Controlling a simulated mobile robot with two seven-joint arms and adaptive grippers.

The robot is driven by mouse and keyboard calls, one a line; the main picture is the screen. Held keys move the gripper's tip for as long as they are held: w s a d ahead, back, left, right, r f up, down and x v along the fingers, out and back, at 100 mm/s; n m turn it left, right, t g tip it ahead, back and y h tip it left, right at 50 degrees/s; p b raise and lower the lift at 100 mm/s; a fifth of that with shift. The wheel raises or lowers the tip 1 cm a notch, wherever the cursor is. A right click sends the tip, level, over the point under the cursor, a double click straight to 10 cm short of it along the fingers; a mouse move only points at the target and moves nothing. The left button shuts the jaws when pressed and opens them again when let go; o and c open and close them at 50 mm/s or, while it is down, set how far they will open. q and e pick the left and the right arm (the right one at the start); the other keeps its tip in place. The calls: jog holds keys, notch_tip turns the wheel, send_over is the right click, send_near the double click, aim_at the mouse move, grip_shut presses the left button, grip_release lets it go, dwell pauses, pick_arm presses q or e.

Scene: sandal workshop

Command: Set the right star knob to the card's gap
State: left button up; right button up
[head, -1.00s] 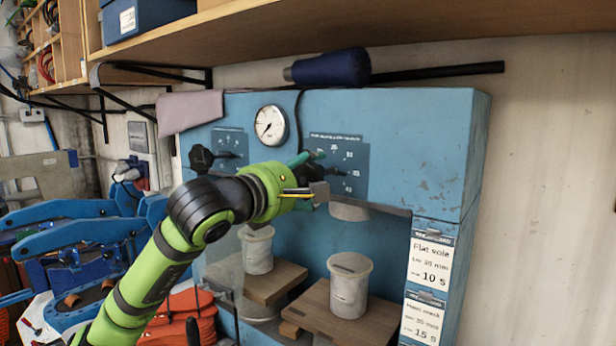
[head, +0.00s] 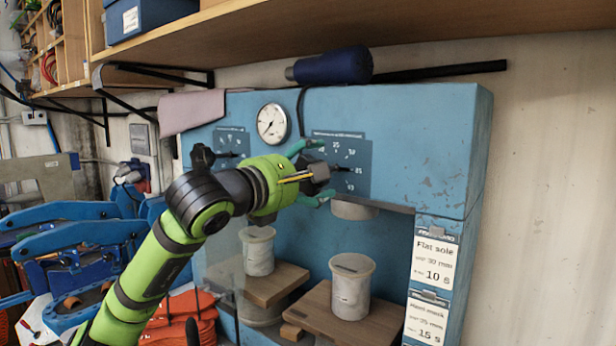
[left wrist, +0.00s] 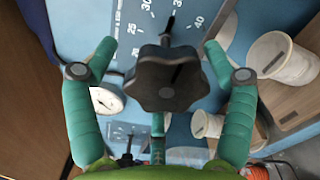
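The right star knob is black; in the left wrist view (left wrist: 167,80) it sits between the teal fingers of my left gripper (left wrist: 159,85). The fingers are spread, with space on both sides of the knob. Its pointer stands between the 30 and 40 marks of the dial scale (left wrist: 185,8). In the head view my left gripper (head: 316,172) is at the right dial plate (head: 352,153) and covers most of the knob. The card (head: 435,262) on the press's right post reads "Flat sole", a small gap line in mm and 10 s; I cannot read the gap surely. My right gripper is not in view.
The left star knob (head: 201,157) and a round gauge (head: 272,123) are on the blue press (head: 425,130). A second card (head: 427,318) hangs below the first. Two pale cylinders (head: 352,285) (head: 258,250) stand on wooden blocks underneath. A shelf (head: 400,55) runs above.

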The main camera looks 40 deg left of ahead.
pick_arm(q)
jog(key=shift+w+d, duration=0.1)
jog(key=shift+d, duration=0.1)
jog(key=shift+a+f, duration=0.1)
jog(key=shift+s, duration=0.2)
jog(key=s+d, duration=0.1)
jog(key=s, duration=1)
jog(key=shift+s+d, duration=0.25)
jog(key=shift+s, duration=0.1)
